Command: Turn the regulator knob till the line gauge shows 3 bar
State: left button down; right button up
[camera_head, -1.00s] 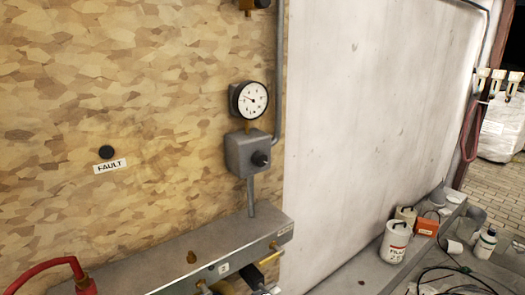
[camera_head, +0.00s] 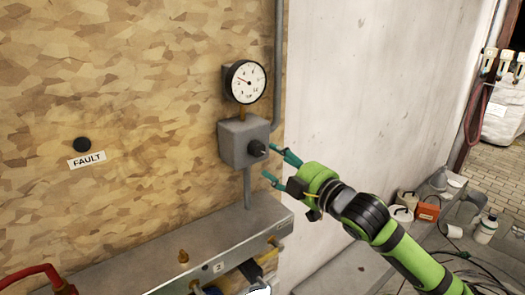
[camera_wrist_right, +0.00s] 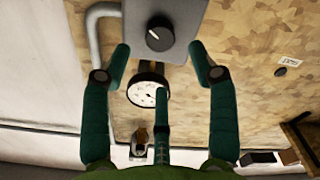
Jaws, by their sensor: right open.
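The regulator is a grey box (camera_head: 236,143) on the wood-patterned panel, with a black knob (camera_head: 257,148) on its front. The round white line gauge (camera_head: 247,82) sits above it; its needle points to the upper left, and the numbers are too small to read. My right gripper (camera_head: 279,167) is open in front of the knob, its green fingers spread and apart from it. In the right wrist view the knob (camera_wrist_right: 160,34) shows between the spread fingertips, with the gauge (camera_wrist_right: 148,92) partly behind the middle finger. My left gripper is not in view.
A grey ledge (camera_head: 220,240) with brass fittings runs below the box. A pipe (camera_head: 279,60) passes at its right. A FAULT label (camera_head: 87,160) and a black button (camera_head: 82,144) are at left. Containers and cables lie on the floor at lower right.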

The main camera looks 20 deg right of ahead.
aim_at(260, 151)
jog(key=p+x, duration=0.2)
jog(key=x, duration=0.3)
jog(key=shift+w+a+r, duration=0.1)
jog(key=shift+w+a, duration=0.1)
jog(key=shift+w, duration=0.15)
jog(key=shift+w+a+p, duration=0.1)
jog(key=shift+w+p, duration=0.2)
jog(key=shift+w, duration=0.05)
